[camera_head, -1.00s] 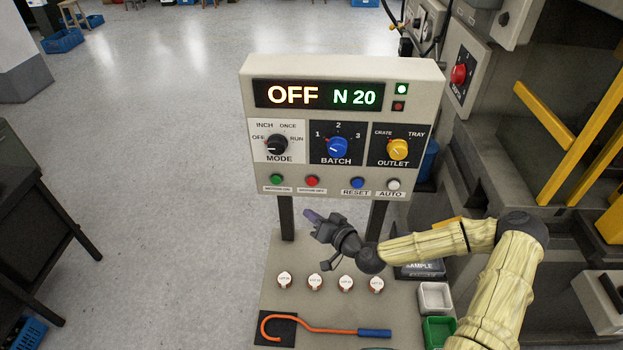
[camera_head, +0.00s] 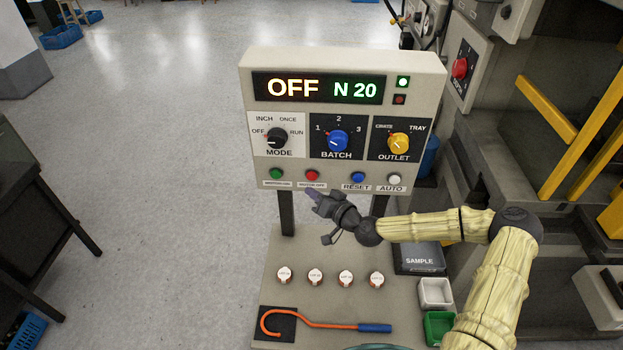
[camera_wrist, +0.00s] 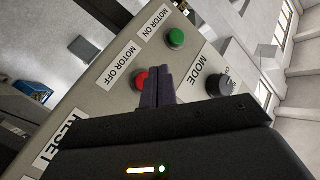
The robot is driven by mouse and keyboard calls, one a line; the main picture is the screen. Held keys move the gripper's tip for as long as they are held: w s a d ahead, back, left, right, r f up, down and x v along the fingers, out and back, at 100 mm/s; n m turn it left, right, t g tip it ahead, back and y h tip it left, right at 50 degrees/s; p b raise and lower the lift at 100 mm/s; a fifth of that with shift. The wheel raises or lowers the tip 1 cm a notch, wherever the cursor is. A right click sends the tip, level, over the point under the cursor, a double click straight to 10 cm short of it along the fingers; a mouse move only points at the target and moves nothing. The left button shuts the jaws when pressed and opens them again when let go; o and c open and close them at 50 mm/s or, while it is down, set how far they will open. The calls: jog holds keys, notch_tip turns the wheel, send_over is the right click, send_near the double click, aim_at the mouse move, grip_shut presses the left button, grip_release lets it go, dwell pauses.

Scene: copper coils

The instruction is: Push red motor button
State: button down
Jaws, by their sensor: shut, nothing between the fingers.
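The red motor button (camera_head: 312,175) sits low on the front of the control panel (camera_head: 427,72), above the MOTOR OFF label. In the wrist view the red button (camera_wrist: 140,78) is partly hidden behind my shut fingers. My gripper (camera_head: 308,190) is shut and empty, its tips just below and in front of the red button in the head view. In the wrist view the fingertips (camera_wrist: 158,68) overlap the button's right side; I cannot tell whether they touch it. The green MOTOR ON button (camera_head: 277,174) is to its left. The display reads OFF and N 20.
The blue RESET button (camera_head: 358,178) and white AUTO button (camera_head: 394,180) lie to the right. The black MODE knob (camera_head: 277,138) is above. Below, several small capped items, an orange hook (camera_head: 315,325) and trays (camera_head: 436,292) are on the bench.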

aim_at(307, 178)
jog(key=shift+w+b, duration=0.8)
jog(key=shift+w, duration=0.6)
jog(key=shift+w+d, duration=0.1)
jog(key=shift+w, duration=0.05)
dwell(0.9)
jog(key=shift+w+b, duration=0.3)
jog(key=shift+b, duration=0.15)
jog(key=shift+w+b, duration=0.45)
jog(key=shift+w, duration=0.05)
dwell(0.6)
jog(key=shift+s, duration=0.95)
